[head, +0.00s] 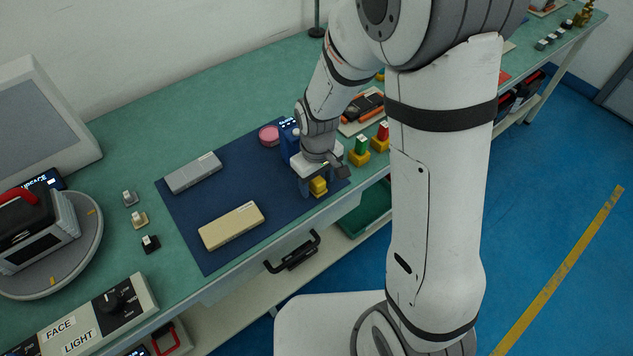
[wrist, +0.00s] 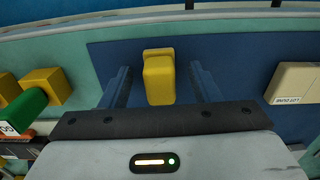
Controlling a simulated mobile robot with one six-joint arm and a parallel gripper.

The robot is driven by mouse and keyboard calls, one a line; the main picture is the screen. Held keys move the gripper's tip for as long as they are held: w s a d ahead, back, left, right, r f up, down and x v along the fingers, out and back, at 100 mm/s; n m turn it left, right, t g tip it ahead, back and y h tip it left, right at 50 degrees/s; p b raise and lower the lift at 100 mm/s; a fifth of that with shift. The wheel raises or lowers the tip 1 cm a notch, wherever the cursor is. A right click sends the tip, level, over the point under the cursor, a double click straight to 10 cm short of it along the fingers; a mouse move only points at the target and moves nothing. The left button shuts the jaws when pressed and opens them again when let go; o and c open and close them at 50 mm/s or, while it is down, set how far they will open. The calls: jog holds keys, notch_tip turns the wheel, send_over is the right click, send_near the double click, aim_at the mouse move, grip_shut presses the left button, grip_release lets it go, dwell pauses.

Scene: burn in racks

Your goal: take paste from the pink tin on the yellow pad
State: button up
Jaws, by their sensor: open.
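The round pink tin (head: 269,135) stands at the back edge of the dark blue mat. It is not in the wrist view. A yellow block-shaped piece (head: 319,187), which looks like the yellow pad, is at the mat's right side under my gripper (head: 317,184). In the wrist view the yellow piece (wrist: 160,78) is between my two blue fingers, with a gap on each side. My gripper is open and holds nothing. I cannot see any paste inside the tin.
A dark blue device with a display (head: 289,125) stands beside the tin. A grey box (head: 193,173) and a beige box (head: 231,226) lie on the mat (head: 210,257). Yellow blocks with green (head: 361,146) and red (head: 382,132) tops stand to the right.

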aim_at(317, 179)
jog(key=shift+f, duration=0.15)
jog(key=c, duration=1.1)
notch_tip(317, 179, up, 10)
jog(key=shift+r, duration=0.1)
